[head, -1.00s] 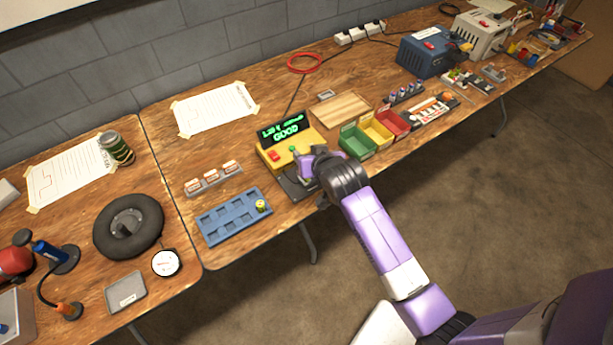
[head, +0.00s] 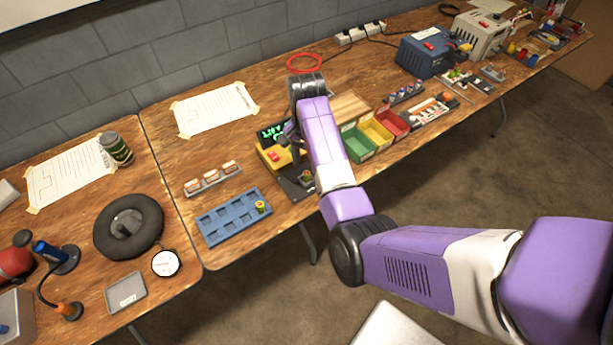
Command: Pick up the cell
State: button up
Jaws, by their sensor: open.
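A small cell (head: 306,177) with green and red on it sits on the dark plate at the front of the yellow tester (head: 268,160). A second cell (head: 261,207), yellow-green, stands in the right end of the blue slotted tray (head: 222,226). My gripper (head: 287,140) is open, with nothing seen in it. It is over the tester, up and left of the cell on the plate, and apart from it. My wrist and arm hide part of the tester and its green-lettered display (head: 270,132).
Green (head: 357,145), yellow (head: 376,133) and red (head: 394,124) bins stand right of my arm. A grey holder (head: 212,179) with several small blocks lies left of the tester. A wooden board (head: 350,106) and red cable coil (head: 305,63) lie behind.

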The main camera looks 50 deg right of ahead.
aim_at(307, 173)
jog(key=shift+d+f+p, duration=0.1)
jog(key=shift+f+p, duration=0.25)
jog(key=shift+f, duration=2.4)
grip_shut()
